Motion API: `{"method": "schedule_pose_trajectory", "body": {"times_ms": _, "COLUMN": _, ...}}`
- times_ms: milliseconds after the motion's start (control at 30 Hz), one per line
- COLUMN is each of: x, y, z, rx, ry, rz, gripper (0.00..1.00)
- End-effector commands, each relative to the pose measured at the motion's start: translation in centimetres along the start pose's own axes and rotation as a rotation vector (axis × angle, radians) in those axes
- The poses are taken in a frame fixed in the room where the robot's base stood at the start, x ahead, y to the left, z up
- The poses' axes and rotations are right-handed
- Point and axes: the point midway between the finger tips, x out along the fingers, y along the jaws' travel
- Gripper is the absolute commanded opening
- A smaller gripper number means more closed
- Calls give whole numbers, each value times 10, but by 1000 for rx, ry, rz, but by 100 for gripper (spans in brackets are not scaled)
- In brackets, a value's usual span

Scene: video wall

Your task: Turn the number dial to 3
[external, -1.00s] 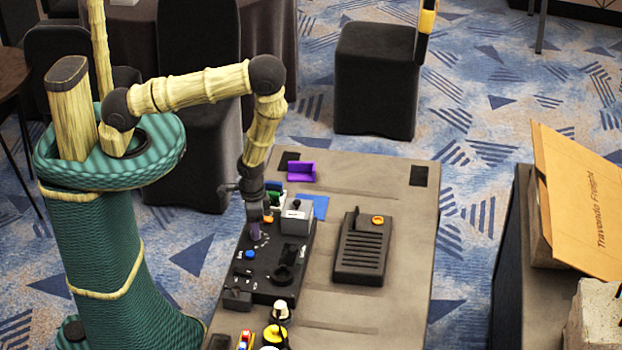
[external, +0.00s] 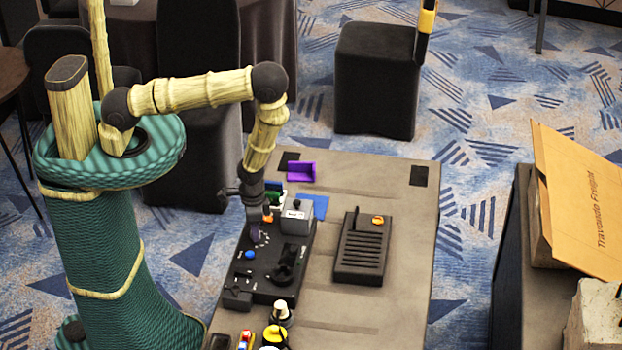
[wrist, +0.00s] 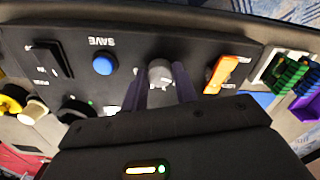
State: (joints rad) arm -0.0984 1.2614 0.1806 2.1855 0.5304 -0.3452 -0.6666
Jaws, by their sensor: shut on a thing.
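The number dial (wrist: 160,74) is a small grey knob on the black control panel (wrist: 205,45). In the wrist view it sits between the two purple-grey fingers of my gripper (wrist: 160,88), which are shut on it. In the external view my gripper (external: 255,230) points down at the left part of the panel (external: 262,288) and hides the dial. Small white marks show beside it, but no numbers can be read, so the dial's setting cannot be told.
A blue button (wrist: 104,64) marked SAVE is left of the dial, and an orange switch (wrist: 221,74) is right of it. A grey box (external: 296,219) stands at the panel's far end. A dark slatted device (external: 362,250) lies to the right on the table.

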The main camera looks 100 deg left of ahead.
Motion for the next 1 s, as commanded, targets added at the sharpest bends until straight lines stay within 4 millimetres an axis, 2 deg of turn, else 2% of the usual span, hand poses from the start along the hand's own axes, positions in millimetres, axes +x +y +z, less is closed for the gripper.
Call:
{"method": "schedule_pose_trajectory", "body": {"times_ms": 367, "x": 1, "y": 0, "z": 0, "rx": 152, "ry": 0, "rz": 0, "gripper": 6}}
{"method": "schedule_pose_trajectory", "body": {"times_ms": 1000, "x": 1, "y": -1, "z": -1, "rx": 722, "ry": 1, "rz": -1, "gripper": 6}}
